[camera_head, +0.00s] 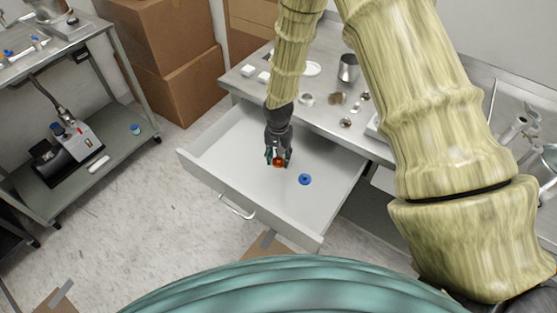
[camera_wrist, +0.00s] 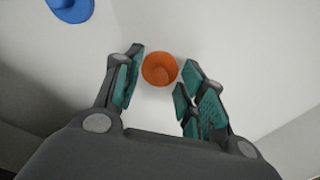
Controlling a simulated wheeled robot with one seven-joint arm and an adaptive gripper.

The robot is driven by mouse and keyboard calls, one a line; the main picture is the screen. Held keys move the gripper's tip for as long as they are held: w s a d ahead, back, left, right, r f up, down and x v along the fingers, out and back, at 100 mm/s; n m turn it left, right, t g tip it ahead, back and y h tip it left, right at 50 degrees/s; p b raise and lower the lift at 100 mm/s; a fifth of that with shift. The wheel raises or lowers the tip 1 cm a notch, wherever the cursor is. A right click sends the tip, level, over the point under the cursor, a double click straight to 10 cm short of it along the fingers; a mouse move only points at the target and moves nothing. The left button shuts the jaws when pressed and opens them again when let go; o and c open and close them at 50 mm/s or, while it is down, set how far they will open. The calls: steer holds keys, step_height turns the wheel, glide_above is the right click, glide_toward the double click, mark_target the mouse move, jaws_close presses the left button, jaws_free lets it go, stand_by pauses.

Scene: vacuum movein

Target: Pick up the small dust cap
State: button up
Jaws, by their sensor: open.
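A small orange cup-shaped cap (camera_wrist: 160,69), which I take to be the dust cap, sits in the open white drawer (camera_head: 235,180). In the wrist view it lies between and slightly beyond my open fingertips, with a gap on each side. In the head view the orange cap (camera_head: 279,162) shows between the dark fingers of my gripper (camera_head: 278,158), partly hidden. My gripper also shows in the wrist view (camera_wrist: 160,88), open and reaching down into the drawer. A blue round cap (camera_head: 305,179) lies on the drawer floor to the right; it also shows in the wrist view (camera_wrist: 72,8).
The drawer walls surround my gripper, with a metal handle (camera_head: 237,207) on the front. The steel bench (camera_head: 325,118) behind holds a metal cup (camera_head: 348,68) and several small parts. A cart (camera_head: 115,150) and cardboard boxes (camera_head: 175,65) stand at the left.

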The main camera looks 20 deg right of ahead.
steer(key=c, duration=0.9)
steer(key=shift+o, duration=0.2)
